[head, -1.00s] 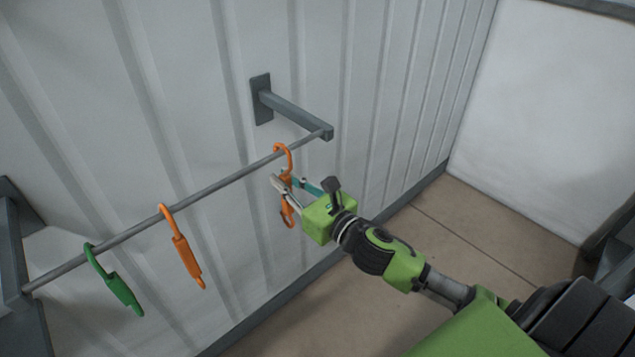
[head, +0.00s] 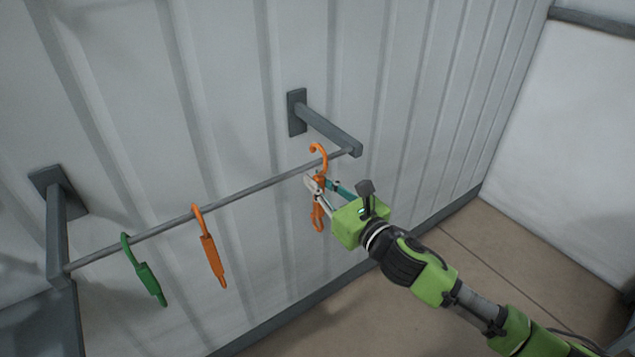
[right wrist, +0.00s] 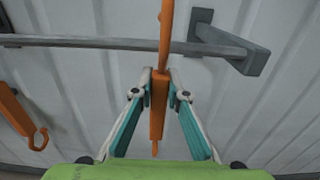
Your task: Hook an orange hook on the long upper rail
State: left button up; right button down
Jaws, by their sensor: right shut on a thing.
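My right gripper (head: 325,190) is shut on an orange hook (head: 318,150) near the right end of the rail (head: 250,190). The held hook is upright, with its curved top at rail height. In the right wrist view the hook (right wrist: 159,100) is between the fingers (right wrist: 160,80) and its shaft passes in front of the rail (right wrist: 120,44). I cannot tell whether the curve rests on the rail. A second orange hook (head: 212,255) and a green hook (head: 147,280) hang on the rail further left. My left gripper is not in view.
Grey brackets hold the rail out from the ribbed wall, one at the right (head: 325,130) and one at the left (head: 58,230). The rail between the held hook and the second orange hook is free. Brown floor (head: 470,260) lies below.

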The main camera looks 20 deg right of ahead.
jog(key=shift+b+v, duration=0.4)
jog(key=shift+v, duration=2.65)
jog(key=b+v, duration=0.2)
jog(key=v, duration=0.5)
jog(key=shift+s, duration=0.3)
jog(key=shift+r, duration=0.1)
